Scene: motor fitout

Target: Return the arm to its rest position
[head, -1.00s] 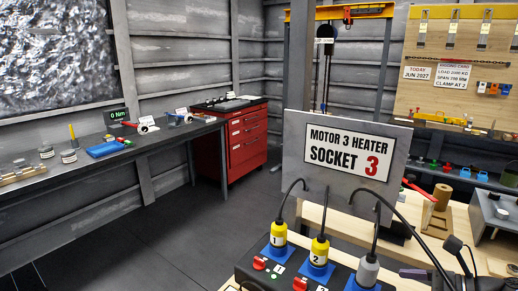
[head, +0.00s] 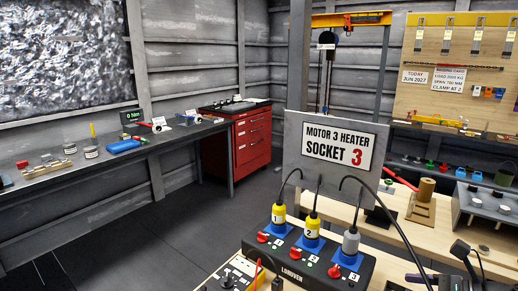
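A black socket box (head: 285,267) stands on the wooden bench at the bottom middle. It carries a yellow plug marked 1 (head: 278,217), a yellow plug marked 2 (head: 312,232) and a grey plug at place 3 (head: 351,243). All three stand upright in blue sockets, with black cables rising from them. A sign reading "Motor 3 heater socket 3" (head: 339,145) is on the grey panel behind.
A dark bench (head: 110,164) with small parts runs along the left wall to a red drawer cabinet (head: 251,139). A yellow hoist beam (head: 351,19) is behind the panel. A pegboard (head: 450,87) hangs at right. Grey floor (head: 175,225) is clear at left.

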